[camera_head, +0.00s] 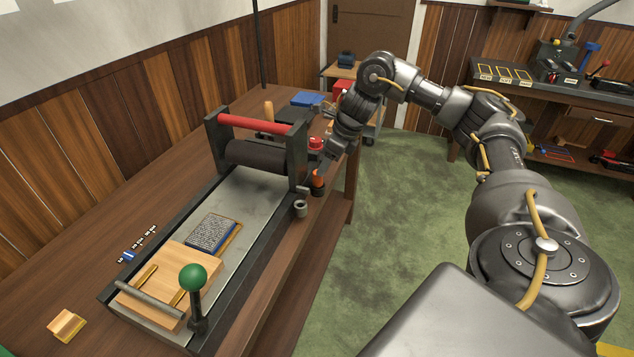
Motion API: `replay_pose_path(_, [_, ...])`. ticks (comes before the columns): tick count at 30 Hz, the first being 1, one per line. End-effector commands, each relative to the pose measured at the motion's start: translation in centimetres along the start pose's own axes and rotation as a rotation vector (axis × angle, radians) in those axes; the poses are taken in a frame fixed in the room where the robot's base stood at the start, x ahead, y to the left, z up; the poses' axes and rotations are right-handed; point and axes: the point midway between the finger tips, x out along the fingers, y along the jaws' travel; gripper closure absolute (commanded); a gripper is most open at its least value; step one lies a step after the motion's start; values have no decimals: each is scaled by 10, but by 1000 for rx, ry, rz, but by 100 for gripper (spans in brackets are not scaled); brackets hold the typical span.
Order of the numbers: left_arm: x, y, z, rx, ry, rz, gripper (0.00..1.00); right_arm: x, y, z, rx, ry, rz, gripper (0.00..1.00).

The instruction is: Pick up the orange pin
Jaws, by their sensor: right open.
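The orange pin (318,179) is small and stands upright at the right edge of the press, with a dark part beneath it. My right gripper (318,169) reaches down to it from the far side, with its fingertips at or just above the top of the pin. The jaws are open. I cannot tell whether the fingers are around the pin or only beside it. My left gripper is not in view.
The press has a dark roller (262,156) under a red bar (254,125), close left of the gripper. A grey cylinder (300,208) stands nearer than the pin. A green-knobbed lever (193,278) rises at the front. The wooden table (160,210) ends just right of the pin.

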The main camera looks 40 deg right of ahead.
Motion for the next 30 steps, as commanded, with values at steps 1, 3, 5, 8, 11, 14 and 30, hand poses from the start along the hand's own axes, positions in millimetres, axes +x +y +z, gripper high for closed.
replay_pose_path(1, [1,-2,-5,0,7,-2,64,5,0,0,0,0,1,48])
replay_pose_path(3, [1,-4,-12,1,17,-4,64,8,0,1,-1,-1,0,48])
replay_pose_path(5, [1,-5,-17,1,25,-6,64,8,0,2,-1,-1,0,48])
replay_pose_path(8, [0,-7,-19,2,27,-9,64,10,1,2,-1,0,0,48])
replay_pose_path(11, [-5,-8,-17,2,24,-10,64,21,2,3,0,2,2,48])
replay_pose_path(14, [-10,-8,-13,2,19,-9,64,36,4,6,-1,2,2,48])
replay_pose_path(30, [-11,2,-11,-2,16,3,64,60,3,5,-1,-1,0,60])
